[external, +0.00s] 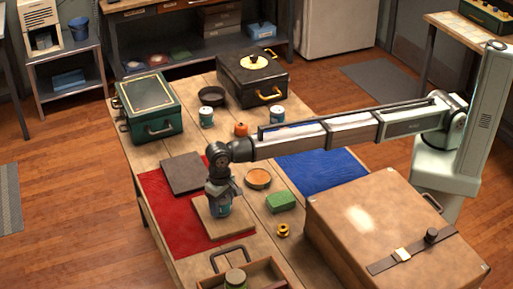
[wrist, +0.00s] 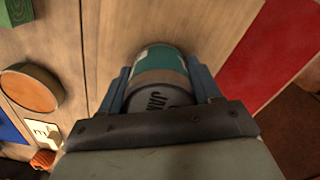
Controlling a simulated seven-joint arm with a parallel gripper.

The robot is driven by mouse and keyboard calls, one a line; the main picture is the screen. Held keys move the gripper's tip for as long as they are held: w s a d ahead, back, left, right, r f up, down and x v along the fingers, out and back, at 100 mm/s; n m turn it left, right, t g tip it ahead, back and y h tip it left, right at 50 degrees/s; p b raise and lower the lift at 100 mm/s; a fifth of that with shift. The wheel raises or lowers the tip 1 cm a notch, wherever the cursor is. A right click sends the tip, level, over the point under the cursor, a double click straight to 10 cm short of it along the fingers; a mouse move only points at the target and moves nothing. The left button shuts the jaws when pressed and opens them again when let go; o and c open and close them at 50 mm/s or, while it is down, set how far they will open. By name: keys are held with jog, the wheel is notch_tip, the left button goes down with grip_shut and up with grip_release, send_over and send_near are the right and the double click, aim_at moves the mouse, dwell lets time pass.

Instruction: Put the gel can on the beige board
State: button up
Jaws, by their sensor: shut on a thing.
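My gripper (external: 219,193) is shut on a teal can (external: 221,210), low over the beige board (external: 237,232). I cannot tell whether the can touches the board. In the wrist view the can (wrist: 160,68) sits between the fingers of my gripper (wrist: 162,90). It has a teal side, a pale band and a dark end with partly hidden letters that look like "JAM". I cannot read "gel" on it.
The board lies on a red mat (external: 165,205). A dark square board (external: 184,173) lies behind it. An orange round dish (external: 258,179), a green block (external: 281,201) and a yellow spool (external: 283,230) are to the right. A large brown case (external: 385,225) stands at front right.

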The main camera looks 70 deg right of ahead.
jog(key=shift+f, duration=0.15)
jog(key=o, duration=1.1)
jog(key=shift+o, duration=0.2)
notch_tip(320, 180, up, 12)
jog(key=shift+r, duration=0.15)
